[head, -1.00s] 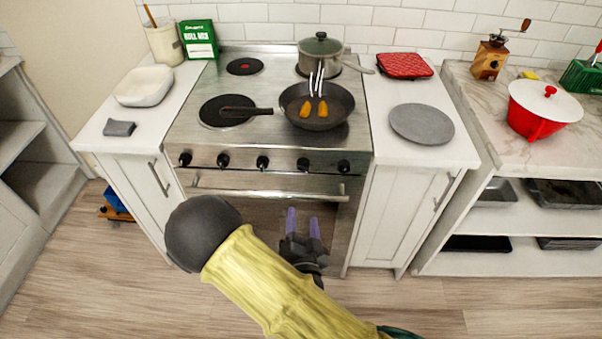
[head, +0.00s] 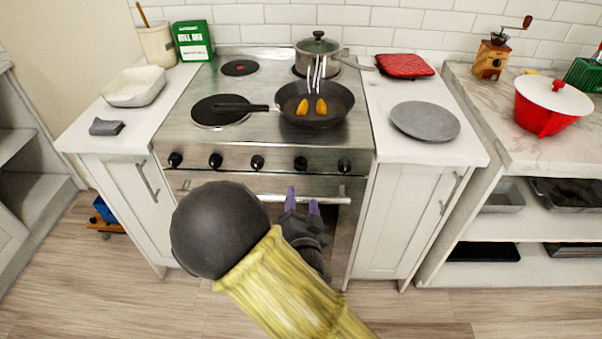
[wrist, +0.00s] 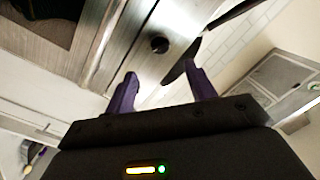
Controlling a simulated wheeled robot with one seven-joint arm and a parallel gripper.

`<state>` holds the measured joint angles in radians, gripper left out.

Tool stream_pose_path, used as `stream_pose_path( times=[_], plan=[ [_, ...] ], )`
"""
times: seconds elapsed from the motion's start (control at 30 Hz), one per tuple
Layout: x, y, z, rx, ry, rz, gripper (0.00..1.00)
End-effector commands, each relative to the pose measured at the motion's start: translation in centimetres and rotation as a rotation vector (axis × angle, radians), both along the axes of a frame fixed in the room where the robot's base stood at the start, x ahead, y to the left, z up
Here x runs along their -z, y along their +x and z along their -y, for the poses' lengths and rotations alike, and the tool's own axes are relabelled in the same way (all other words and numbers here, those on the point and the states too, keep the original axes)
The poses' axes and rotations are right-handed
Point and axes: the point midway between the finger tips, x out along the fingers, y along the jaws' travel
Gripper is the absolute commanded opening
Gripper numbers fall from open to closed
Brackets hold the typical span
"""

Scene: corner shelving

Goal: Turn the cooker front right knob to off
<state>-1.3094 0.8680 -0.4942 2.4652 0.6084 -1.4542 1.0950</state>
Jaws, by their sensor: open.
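The steel cooker (head: 240,182) stands against the tiled wall, with a row of several black knobs on its front panel. The rightmost knob (head: 344,166) and the knob left of it (head: 300,163) are both clear of my gripper. My gripper (head: 303,202) is open and empty, its purple fingers pointing up in front of the oven handle, below these right-hand knobs. In the wrist view, one black knob (wrist: 160,44) shows beyond and between the open fingertips, not touched. I cannot tell which knob it is or read its setting.
A frying pan (head: 315,116) with orange pieces sits on the front right burner, its handle pointing left. A lidded pot (head: 318,58) stands behind. The oven handle bar (head: 328,199) crosses below the knobs. White counters flank the cooker, with a grey plate (head: 425,121) on the right one.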

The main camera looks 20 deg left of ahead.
Motion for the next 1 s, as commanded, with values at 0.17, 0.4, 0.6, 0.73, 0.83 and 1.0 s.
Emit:
stream_pose_path(
  times=[0.17, 0.4, 0.6, 0.73, 0.83, 1.0],
  plan=[
    [-0.1, 3.1, -1.0, 0.000, 0.000, 0.001, 0.55],
    [0.0, 7.2, -2.3, 0.002, 0.000, 0.002, 0.55],
    [0.0, 9.8, -3.0, 0.003, -0.001, 0.001, 0.55],
    [0.0, 10.4, -3.2, 0.004, 0.000, 0.000, 0.55],
    [0.0, 10.5, -3.2, 0.004, 0.000, 0.000, 0.55],
    [0.0, 10.5, -3.2, 0.004, 0.000, 0.000, 0.51]
  ],
)
